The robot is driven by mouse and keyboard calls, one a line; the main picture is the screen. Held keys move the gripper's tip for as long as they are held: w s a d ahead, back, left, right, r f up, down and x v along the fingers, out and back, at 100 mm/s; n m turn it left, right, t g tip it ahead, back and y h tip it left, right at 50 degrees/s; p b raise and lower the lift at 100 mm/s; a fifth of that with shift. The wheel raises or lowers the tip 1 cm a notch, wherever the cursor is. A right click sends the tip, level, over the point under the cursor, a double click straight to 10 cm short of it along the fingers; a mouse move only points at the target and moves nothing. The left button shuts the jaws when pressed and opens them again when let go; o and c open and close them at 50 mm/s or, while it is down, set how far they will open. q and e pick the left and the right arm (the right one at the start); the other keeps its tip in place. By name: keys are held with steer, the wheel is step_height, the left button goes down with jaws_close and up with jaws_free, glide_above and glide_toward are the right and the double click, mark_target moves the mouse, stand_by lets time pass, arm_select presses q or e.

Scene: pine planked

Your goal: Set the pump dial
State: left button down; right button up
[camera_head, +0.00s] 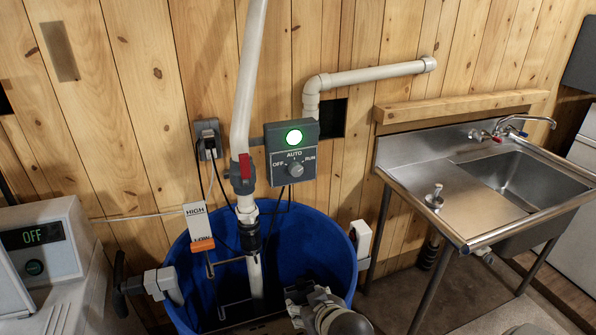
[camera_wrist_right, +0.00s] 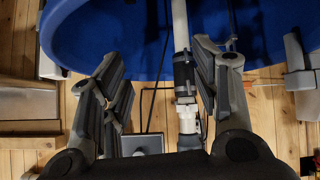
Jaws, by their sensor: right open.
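The grey pump control box (camera_head: 270,150) is mounted on the wood wall, with a lit green lamp (camera_head: 293,138) above its dial (camera_head: 295,170). OFF is printed left of the dial, AUTO above and RUN right. I cannot tell for sure which mark the dial points at. My right gripper (camera_head: 306,296) is low over the blue tub, well below the box and not touching the dial. In the right wrist view its two fingers (camera_wrist_right: 160,60) are spread with nothing between them. A grey box, probably the control box (camera_wrist_right: 143,146), is partly hidden there. My left gripper is not visible.
A white pipe (camera_head: 243,90) with a red-handled valve (camera_head: 246,167) runs beside the box into the blue tub (camera_head: 340,262). A HIGH/LOW float sign (camera_head: 197,222) stands left. A steel sink (camera_head: 530,180) is right; a grey machine reading OFF (camera_head: 60,245) is far left.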

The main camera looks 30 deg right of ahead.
steer(key=w+d+r+m+t+h, duration=0.2)
steer(key=w+d+r+t, duration=0.3)
steer(key=w+r, duration=0.4)
steer(key=m+t+h, duration=0.1)
steer(key=t, duration=0.2)
glide_toward(297, 172)
steer(key=p+x, duration=0.2)
steer(key=x, duration=0.5)
steer(key=shift+r, duration=0.1)
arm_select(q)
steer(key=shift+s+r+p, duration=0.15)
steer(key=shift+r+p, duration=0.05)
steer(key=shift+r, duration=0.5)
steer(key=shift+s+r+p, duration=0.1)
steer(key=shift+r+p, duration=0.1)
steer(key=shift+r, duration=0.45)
arm_select(e)
steer(key=shift+x, duration=1.1)
steer(key=c, duration=1)
steer(key=shift+c, duration=0.2)
